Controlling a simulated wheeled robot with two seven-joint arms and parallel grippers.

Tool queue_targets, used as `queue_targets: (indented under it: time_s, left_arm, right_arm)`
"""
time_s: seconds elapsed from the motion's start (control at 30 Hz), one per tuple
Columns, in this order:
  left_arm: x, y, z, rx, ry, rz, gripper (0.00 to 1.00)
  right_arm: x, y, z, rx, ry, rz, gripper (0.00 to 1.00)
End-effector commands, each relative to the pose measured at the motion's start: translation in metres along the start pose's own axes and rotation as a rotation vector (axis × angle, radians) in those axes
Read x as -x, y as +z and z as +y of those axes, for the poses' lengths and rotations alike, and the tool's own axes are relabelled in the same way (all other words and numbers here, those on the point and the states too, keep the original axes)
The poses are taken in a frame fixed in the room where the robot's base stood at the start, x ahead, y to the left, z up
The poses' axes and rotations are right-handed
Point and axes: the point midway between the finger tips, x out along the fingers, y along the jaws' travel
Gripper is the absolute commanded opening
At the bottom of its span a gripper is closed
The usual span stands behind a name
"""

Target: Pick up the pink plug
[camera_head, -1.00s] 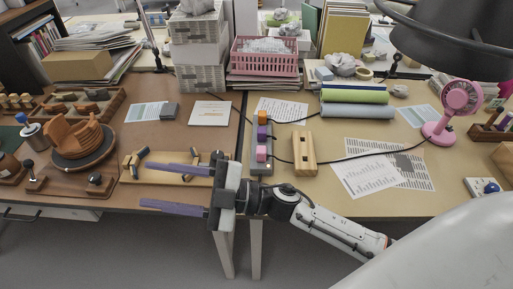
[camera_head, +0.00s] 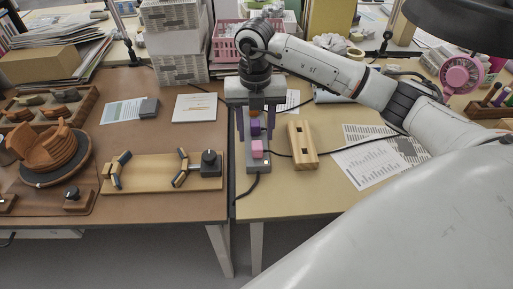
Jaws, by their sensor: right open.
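The pink plug (camera_head: 257,149) sits on a dark power strip (camera_head: 251,166) near the front edge of the table, at the near end of a row of plugs. A purple plug (camera_head: 255,130) stands behind it, and an orange one (camera_head: 254,114) is behind that, partly hidden. The pink plug shows just below and in front of the fingertips. My left gripper is not in view.
A wooden block with slots (camera_head: 301,146) stands close to the right of the strip. A wooden tray with a black knob (camera_head: 150,172) lies to the left. A black cable runs around the strip. Papers (camera_head: 365,172) lie at the right.

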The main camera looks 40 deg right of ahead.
Motion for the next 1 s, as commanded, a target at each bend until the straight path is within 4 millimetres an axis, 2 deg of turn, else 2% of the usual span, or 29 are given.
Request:
queue_targets:
  time_s: [0.17,0.5,0.77,0.87,1.0]
  left_arm:
    - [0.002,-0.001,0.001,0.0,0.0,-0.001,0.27]
    - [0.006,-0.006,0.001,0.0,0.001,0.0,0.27]
    - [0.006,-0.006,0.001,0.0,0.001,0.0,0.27]
    - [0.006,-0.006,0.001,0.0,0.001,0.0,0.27]
    - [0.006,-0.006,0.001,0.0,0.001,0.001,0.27]
  right_arm:
    - [-0.013,-0.001,-0.001,0.001,0.001,0.003,0.45]
    - [-0.058,-0.003,-0.004,0.003,0.003,0.003,0.45]
    - [-0.062,-0.002,-0.004,0.004,0.004,0.001,0.45]
    - [-0.062,-0.002,-0.004,0.004,0.004,0.001,0.32]
    - [-0.061,-0.002,-0.004,0.003,0.004,0.001,0.08]
